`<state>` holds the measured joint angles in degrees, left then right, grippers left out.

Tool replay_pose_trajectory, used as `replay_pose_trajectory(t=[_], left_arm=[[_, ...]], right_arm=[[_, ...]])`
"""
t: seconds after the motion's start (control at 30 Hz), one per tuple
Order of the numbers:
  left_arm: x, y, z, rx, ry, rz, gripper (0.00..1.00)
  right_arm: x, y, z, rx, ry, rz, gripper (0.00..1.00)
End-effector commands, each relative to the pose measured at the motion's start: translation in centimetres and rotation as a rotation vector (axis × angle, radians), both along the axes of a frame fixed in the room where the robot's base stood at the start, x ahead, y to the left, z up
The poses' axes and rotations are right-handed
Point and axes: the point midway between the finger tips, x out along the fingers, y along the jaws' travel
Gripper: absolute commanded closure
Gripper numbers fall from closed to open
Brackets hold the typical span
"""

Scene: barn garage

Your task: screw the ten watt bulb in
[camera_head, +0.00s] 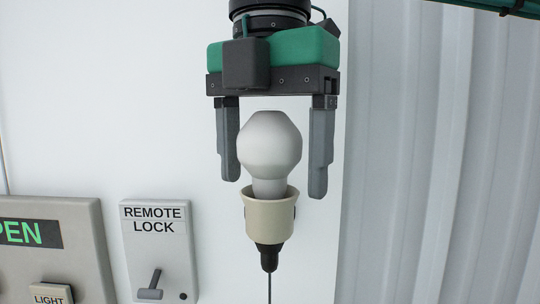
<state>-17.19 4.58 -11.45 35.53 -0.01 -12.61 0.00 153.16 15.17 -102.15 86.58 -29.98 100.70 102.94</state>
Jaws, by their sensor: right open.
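A white bulb (269,146) stands upright with its neck in the mouth of a cream socket (269,219). The socket hangs or stands on a black stem with a thin cord below it. How far the bulb's base is screwed in is hidden by the socket rim. My right gripper (273,189) points down from above, its two grey fingers open on either side of the bulb. A gap shows between the bulb and the right finger; the left finger is very close to the bulb, and contact cannot be told. No wattage marking is readable. My left gripper is not in view.
A white wall panel lies behind. At the lower left is a grey panel (85,225) with a green lit sign and a "LIGHT" label. Next to it is a "REMOTE LOCK" plate (160,250) with a small lever. Corrugated pale wall (450,170) fills the right side.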

Motion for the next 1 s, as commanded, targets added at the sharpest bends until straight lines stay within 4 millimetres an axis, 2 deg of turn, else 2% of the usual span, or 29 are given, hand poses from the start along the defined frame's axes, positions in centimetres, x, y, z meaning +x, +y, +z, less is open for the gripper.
replay_pose_trajectory(t=[0.6,1.0], left_arm=[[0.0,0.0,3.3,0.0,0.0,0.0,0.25],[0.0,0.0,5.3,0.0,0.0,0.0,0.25]], right_arm=[[0.0,0.0,0.2,0.003,0.004,0.92,0.25],[0.0,0.0,0.2,0.003,0.002,1.471,0.25]])
